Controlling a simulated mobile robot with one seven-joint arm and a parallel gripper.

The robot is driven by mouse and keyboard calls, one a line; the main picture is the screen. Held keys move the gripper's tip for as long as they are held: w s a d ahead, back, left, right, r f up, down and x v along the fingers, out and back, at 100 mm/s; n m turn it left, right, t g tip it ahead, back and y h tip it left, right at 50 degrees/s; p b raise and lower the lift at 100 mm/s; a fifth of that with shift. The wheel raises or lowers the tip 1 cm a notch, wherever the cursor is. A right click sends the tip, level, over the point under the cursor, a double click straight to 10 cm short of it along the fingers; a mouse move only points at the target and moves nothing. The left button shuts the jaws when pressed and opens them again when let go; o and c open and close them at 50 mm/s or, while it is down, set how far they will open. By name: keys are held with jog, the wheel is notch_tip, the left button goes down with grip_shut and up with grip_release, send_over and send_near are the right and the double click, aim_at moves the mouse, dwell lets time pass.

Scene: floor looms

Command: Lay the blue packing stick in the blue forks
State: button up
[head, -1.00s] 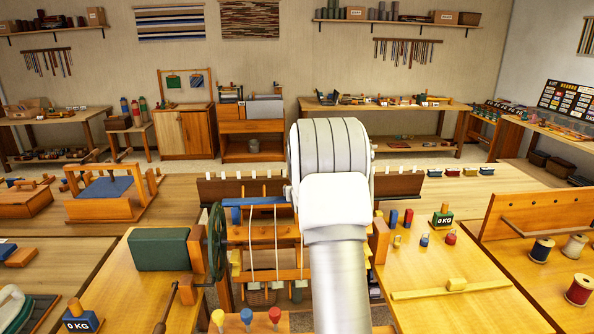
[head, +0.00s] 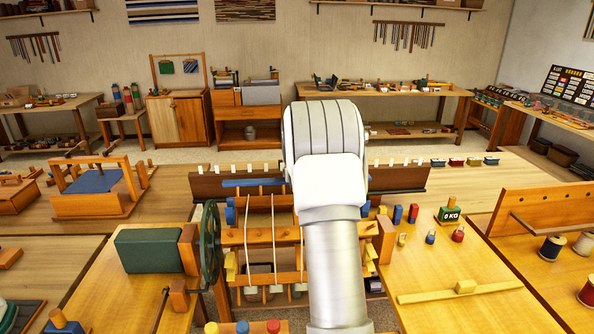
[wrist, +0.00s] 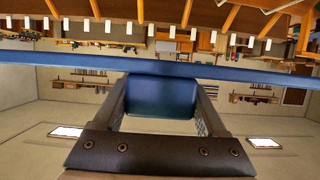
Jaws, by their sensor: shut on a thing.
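The blue packing stick (head: 252,182) shows left of my arm in the head view, level and above the loom frame. In the wrist view the stick (wrist: 60,77) runs across the whole picture. My gripper (wrist: 160,90) is shut on it, with a blue block-like part between the dark fingers. In the head view my arm hides the gripper and the stick's right part. A blue piece (head: 231,213) at the loom's left post looks like one of the blue forks. Another blue piece (head: 365,210) shows at the right post, partly hidden by my arm. The stick appears apart from both.
A dark rail with white tabs (head: 405,178) stands behind the loom. A green wheel (head: 209,245) and green box (head: 150,250) flank it on the left. White cords hang inside the loom.

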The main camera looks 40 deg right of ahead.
jog(key=shift+f+b, duration=0.1)
jog(key=shift+b, duration=0.5)
notch_tip(320, 180, down, 5)
jog(key=b, duration=0.4)
jog(key=shift+r+b, duration=0.2)
jog(key=shift+b, duration=0.2)
jog(key=shift+f+b, duration=0.1)
jog(key=shift+b, duration=0.4)
jog(key=shift+f+b, duration=1.4)
jog(key=shift+b, duration=0.35)
jog(key=shift+s+f+b, duration=0.1)
jog(key=shift+f+b, duration=0.75)
jog(key=shift+b, duration=0.05)
dwell(0.5)
jog(key=o, duration=1.3)
jog(key=shift+o, duration=0.2)
jog(key=shift+a, duration=0.1)
